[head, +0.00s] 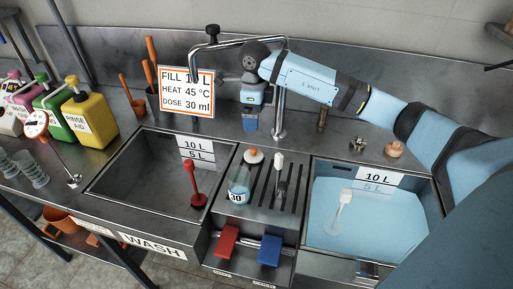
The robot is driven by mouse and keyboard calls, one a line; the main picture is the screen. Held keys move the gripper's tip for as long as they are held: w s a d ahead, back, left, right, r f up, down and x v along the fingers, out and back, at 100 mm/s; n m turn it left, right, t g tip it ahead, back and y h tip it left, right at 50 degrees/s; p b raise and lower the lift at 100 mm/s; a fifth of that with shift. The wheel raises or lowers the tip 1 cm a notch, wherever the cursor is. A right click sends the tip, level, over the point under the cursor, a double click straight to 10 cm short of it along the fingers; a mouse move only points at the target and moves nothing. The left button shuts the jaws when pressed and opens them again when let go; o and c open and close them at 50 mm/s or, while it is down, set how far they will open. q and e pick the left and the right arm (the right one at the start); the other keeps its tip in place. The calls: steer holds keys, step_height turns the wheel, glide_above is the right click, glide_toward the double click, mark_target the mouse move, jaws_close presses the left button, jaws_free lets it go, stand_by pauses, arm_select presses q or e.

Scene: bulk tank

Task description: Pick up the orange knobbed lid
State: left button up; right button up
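A small orange knobbed lid (394,149) sits on the steel ledge behind the right basin. A second small orange-topped piece (254,157) shows near the glass beaker on the slotted drainer; I cannot tell its exact shape. My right arm comes in from the right, reaching across above the ledge. Its gripper (250,126) points down beside the tap, left of and apart from the orange knobbed lid. Its fingers are too small and dark to tell whether they are open or shut. My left gripper is not in view.
The beaker marked 30 (238,188) stands on the drainer (264,207) between an empty-looking left basin (135,180) and a water-filled right basin (370,225). A tap (279,115) rises behind. A dosing sign (187,92) and several coloured jugs (88,118) stand left.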

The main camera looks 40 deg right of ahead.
mark_target(254, 149)
step_height(254, 149, down, 8)
steer(key=shift+s+a+r, duration=0.1)
steer(key=shift+s+a, duration=0.05)
steer(key=shift+a+f, duration=0.15)
steer(key=shift+f, duration=0.55)
step_height(254, 149, down, 4)
steer(key=shift+s+a+r, duration=0.15)
steer(key=shift+f, duration=0.35)
steer(key=shift+c, duration=1.1)
steer(key=c, duration=0.8)
